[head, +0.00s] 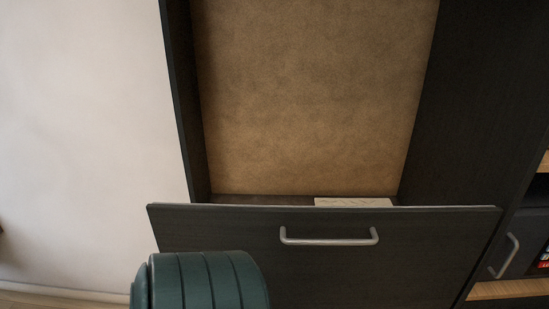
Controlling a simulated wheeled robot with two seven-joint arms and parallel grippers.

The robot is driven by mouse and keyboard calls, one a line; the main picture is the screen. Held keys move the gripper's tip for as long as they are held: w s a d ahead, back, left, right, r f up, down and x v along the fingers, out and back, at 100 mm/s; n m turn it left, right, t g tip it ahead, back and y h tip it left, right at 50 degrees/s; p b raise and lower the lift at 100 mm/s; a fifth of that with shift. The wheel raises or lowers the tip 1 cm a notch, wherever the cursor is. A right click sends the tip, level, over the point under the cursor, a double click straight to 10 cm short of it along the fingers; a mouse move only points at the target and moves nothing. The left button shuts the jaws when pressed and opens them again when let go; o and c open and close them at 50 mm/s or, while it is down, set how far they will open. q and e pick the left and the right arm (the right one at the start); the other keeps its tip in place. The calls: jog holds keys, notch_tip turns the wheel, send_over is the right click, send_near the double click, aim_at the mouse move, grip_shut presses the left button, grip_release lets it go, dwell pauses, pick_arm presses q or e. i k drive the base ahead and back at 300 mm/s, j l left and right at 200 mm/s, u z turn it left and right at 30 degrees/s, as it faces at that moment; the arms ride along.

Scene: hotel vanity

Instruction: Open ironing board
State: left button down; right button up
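A dark front panel (390,250) with a silver bar handle (329,240) spans the lower middle of the head view. Its top edge extends past the left side of the cabinet frame and appears to stand forward of it. No ironing board surface can be made out; whether this panel belongs to it I cannot tell. Neither gripper is in view. A ribbed teal part, apparently of my own arm, covers the panel's lower left.
Above the panel is an open dark cabinet recess with a brown textured back (315,90). A pale flat item (353,202) lies at its bottom. A second handle (505,257) and wooden shelf edges are at right. A plain pale wall (80,130) is at left.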

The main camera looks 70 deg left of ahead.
aim_at(315, 256)
jog(key=u, duration=1.85)
jog(key=k+l+z, duration=0.15)
jog(key=k, duration=0.35)
